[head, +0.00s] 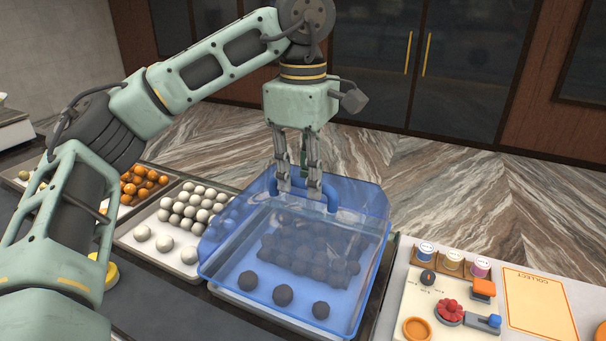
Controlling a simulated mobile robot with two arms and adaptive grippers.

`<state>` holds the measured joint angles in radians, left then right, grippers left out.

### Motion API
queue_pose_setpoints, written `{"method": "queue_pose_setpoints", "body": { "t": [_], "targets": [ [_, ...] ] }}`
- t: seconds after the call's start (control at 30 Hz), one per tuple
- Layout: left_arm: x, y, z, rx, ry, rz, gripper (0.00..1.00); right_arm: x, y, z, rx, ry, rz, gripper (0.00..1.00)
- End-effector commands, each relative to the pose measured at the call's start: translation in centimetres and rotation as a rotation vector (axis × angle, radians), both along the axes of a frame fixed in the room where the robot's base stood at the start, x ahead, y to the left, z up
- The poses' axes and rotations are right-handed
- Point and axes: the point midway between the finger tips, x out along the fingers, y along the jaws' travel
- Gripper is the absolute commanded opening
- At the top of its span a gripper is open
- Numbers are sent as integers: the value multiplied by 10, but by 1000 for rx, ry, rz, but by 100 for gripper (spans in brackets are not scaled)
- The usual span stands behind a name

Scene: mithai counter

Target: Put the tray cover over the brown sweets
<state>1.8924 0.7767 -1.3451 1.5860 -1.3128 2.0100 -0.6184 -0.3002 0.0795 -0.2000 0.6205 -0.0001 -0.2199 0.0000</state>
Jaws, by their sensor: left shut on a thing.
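The tray cover (355,222) is a clear blue box-shaped lid with a blue handle on top. It is over the tray of brown sweets (283,294), which look dark through the blue. The cover looks roughly level; I cannot tell whether its rim touches the tray or hangs just above it. My left gripper (300,190) comes down from above and is shut on the cover's handle. Part of the handle is hidden by the fingers. My right gripper is not in view.
Trays of white sweets (194,208) and orange sweets (138,184) stand to the left. On the right are a control panel (413,290), several small jars (452,262) and an orange "COLLECT" mat (540,302). A yellow round object (111,275) sits at left, partly behind my arm.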

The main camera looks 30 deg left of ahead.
Motion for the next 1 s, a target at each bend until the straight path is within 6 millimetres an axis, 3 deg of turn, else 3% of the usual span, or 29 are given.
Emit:
{"method": "queue_pose_setpoints", "body": {
  "t": [1.0],
  "targets": [
    [0,0,-36,-1,-1,0,0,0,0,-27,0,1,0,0]
  ]
}}
